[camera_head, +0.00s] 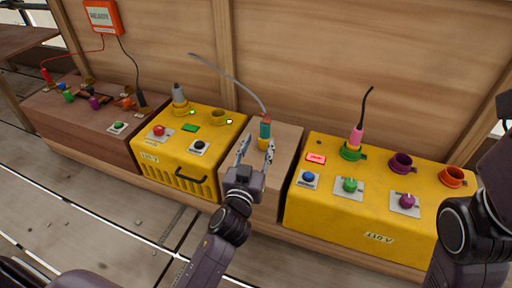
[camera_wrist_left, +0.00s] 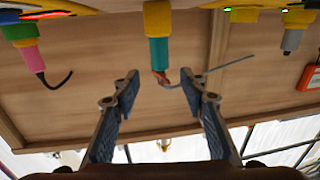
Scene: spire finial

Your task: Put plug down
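A teal plug (camera_head: 265,130) with a yellow lower part (camera_head: 264,143) and an orange top stands upright on a wooden block (camera_head: 285,150) between two yellow boxes. A grey cable (camera_head: 232,77) runs from its top to the upper left. My left gripper (camera_head: 255,150) is open in front of the plug, fingers spread to either side. In the left wrist view the teal plug (camera_wrist_left: 159,52) shows upside down, beyond and between the open fingertips (camera_wrist_left: 158,88), with visible gaps to both. The plug's foot is cut off there. My right gripper is out of frame.
The left yellow box (camera_head: 220,155) carries a grey plug (camera_head: 179,94) and an empty yellow socket (camera_head: 219,117). The right yellow box (camera_head: 335,215) carries a pink plug (camera_head: 357,136) in a green socket, plus purple (camera_head: 401,162) and orange (camera_head: 452,176) sockets. A wooden wall stands behind.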

